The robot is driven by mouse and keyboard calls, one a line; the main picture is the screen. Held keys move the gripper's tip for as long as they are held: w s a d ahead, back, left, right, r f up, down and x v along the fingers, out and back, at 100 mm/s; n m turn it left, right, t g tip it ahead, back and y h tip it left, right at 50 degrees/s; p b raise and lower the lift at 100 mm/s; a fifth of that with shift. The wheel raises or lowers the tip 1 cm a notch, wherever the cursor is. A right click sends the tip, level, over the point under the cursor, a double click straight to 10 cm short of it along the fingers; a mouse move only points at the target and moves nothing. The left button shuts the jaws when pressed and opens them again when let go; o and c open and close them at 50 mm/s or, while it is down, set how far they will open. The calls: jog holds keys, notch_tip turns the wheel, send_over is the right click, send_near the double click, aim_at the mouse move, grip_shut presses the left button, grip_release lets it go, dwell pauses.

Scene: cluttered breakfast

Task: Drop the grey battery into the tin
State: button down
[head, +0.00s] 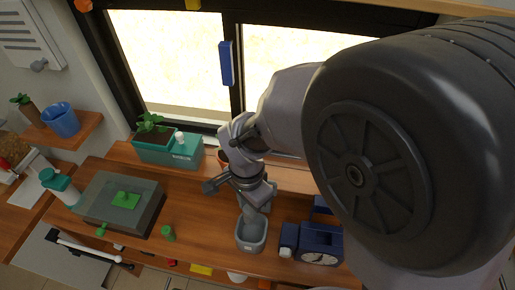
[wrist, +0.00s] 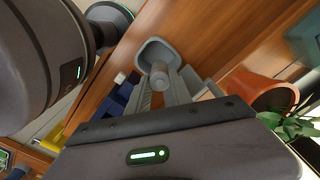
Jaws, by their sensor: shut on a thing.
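The tin (head: 250,243) is a grey, open-topped container near the front edge of the wooden table in the head view. It also shows beyond my fingertips in the wrist view (wrist: 143,51). My gripper (wrist: 160,86) is shut on the grey battery (wrist: 159,73), a small cylinder between the fingers. The battery's far end overlaps the tin's opening in the wrist view. In the head view my gripper (head: 257,205) points down just above the tin. I cannot tell whether the battery is inside the rim.
A dark blue clock-like device (head: 320,244) stands right of the tin. A green cylinder (head: 168,233) and a grey-green box (head: 120,203) are to the left. An orange-brown pot (wrist: 255,88) with a plant is close to my gripper. Bare wood lies left of the tin.

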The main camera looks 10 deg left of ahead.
jog(key=shift+s+d, duration=0.1)
jog(key=shift+d, duration=0.25)
notch_tip(320, 180, down, 12)
jog(key=b, duration=1.1)
jog(key=shift+a+r, duration=0.1)
jog(key=shift+r, duration=0.15)
jog(key=shift+f+b, duration=0.5)
jog(key=shift+f, duration=0.05)
jog(key=c, duration=1.1)
grip_release()
notch_tip(320, 180, up, 18)
jog(key=p, duration=0.7)
jog(key=shift+f, duration=0.25)
jog(key=shift+f, duration=0.1)
